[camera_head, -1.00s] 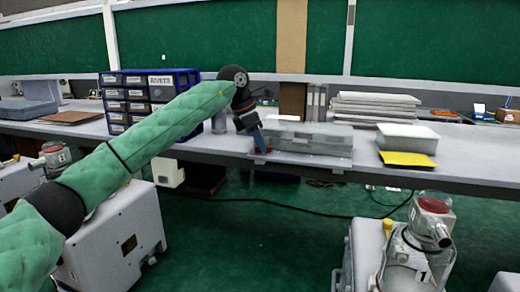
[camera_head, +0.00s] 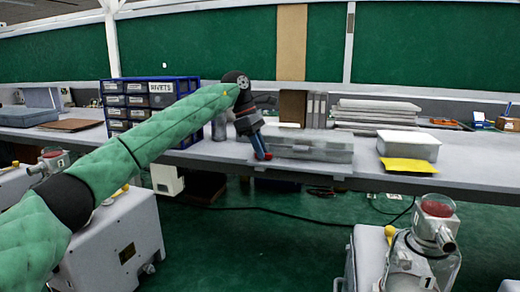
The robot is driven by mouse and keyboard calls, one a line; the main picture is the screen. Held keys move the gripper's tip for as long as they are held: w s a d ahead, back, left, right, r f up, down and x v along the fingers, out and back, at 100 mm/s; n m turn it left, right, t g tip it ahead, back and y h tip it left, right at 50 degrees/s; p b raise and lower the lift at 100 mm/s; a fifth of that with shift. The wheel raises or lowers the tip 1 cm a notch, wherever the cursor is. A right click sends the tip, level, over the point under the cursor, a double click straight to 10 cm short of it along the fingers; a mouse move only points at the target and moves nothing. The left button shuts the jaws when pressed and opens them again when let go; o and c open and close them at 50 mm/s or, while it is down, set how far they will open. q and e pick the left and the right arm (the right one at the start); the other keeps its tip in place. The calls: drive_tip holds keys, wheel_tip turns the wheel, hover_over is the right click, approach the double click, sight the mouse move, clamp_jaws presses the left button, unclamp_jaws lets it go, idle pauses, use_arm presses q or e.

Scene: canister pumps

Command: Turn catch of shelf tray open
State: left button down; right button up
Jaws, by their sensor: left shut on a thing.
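The shelf tray (camera_head: 318,150), a grey flat case, lies on the long bench right of centre, at the front edge. My left gripper (camera_head: 263,155) is at the tray's left front corner, pointing down and tilted. It is shut on a small red part there, which I take to be the catch (camera_head: 266,156). The fingers hide most of the catch, so its exact angle cannot be told. My right gripper is not in view.
A blue drawer cabinet (camera_head: 148,90) stands left on the bench (camera_head: 465,155). A white box (camera_head: 408,146) and a yellow sheet (camera_head: 408,165) lie right of the tray. White canister pumps (camera_head: 425,250) stand on the floor.

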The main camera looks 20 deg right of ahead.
use_arm(q)
drive_tip(key=shift+r, duration=0.15)
drive_tip(key=c, duration=1.4)
unclamp_jaws()
